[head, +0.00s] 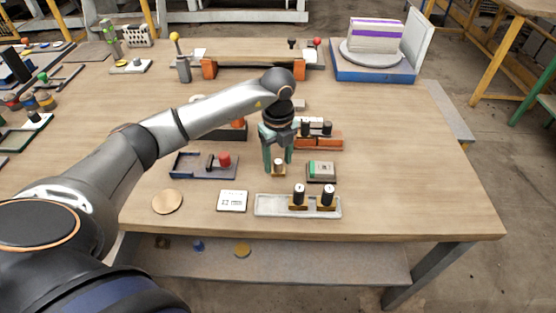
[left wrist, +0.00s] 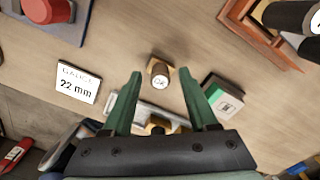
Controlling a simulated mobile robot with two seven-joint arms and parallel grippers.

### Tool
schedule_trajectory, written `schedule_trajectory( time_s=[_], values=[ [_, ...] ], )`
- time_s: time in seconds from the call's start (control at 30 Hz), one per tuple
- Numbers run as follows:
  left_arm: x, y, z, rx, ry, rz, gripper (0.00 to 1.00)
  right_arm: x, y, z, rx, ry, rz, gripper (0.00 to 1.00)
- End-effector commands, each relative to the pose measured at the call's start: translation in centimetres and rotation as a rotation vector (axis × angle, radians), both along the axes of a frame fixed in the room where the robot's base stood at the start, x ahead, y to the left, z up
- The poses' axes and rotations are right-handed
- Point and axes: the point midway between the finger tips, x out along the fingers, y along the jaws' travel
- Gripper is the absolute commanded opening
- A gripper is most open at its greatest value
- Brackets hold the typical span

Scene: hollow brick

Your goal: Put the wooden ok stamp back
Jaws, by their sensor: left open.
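The wooden ok stamp (head: 278,168) stands upright on the table, behind the grey tray. In the left wrist view its white top marked OK (left wrist: 160,81) faces the camera. My left gripper (head: 279,163) points down over the stamp, fingers open. In the wrist view the stamp shows between the fingertips (left wrist: 161,74), with gaps on both sides; I see no contact. The grey tray (head: 270,207) holds two similar stamps, one at its middle (head: 299,194) and one at its right (head: 328,194); its left end is bare. My right gripper is not in view.
A green-and-white box (head: 321,170) sits close right of the stamp. A gauge card (head: 232,200) and wooden disc (head: 167,202) lie left of the tray. A blue tray (head: 190,165) with a red knob is at left. An orange holder (head: 325,142) stands behind.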

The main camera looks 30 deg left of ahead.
Motion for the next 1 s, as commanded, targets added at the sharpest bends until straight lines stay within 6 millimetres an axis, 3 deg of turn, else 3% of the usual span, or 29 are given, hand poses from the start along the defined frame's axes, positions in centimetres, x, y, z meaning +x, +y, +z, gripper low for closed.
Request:
schedule_trajectory(
  time_s=[0.5,0.7,1.0],
  values=[
    [0.1,0.0,10.1,0.000,-0.004,0.001,0.59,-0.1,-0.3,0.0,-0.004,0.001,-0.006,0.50],
    [0.0,0.0,11.5,0.000,-0.001,0.001,0.59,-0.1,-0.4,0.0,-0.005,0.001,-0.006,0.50],
    [0.0,0.0,11.5,0.000,0.000,0.001,0.59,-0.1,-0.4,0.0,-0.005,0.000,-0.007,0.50]
  ],
)
